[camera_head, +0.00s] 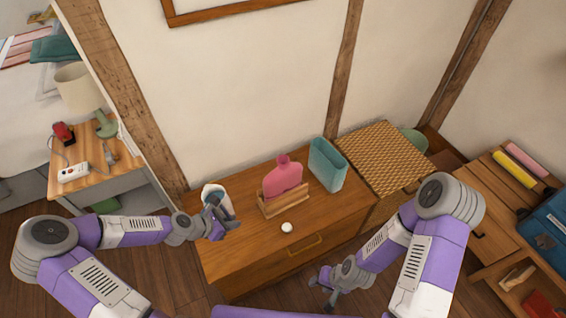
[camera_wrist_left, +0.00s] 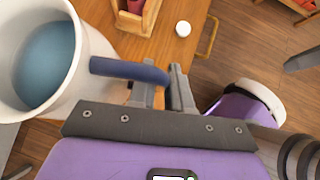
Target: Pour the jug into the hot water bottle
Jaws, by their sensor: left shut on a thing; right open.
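The white jug (camera_head: 213,192) is at the left end of the wooden chest, held by my left gripper (camera_head: 222,212). In the left wrist view the jug (camera_wrist_left: 92,75) has a blue handle (camera_wrist_left: 128,70) and blue-grey liquid inside. The left gripper (camera_wrist_left: 165,88) is shut on that handle. The pink hot water bottle (camera_head: 282,179) stands upright in a wooden holder (camera_head: 286,206) on the chest, to the right of the jug, its neck up. My right gripper (camera_head: 324,284) is open and empty, low in front of the chest.
A white round cap-like object (camera_head: 287,227) lies on the chest (camera_head: 240,250) before the holder. A teal container (camera_head: 327,165) stands right of the bottle. A woven-topped box (camera_head: 385,155) is further right. A nightstand with a lamp (camera_head: 80,90) is at left.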

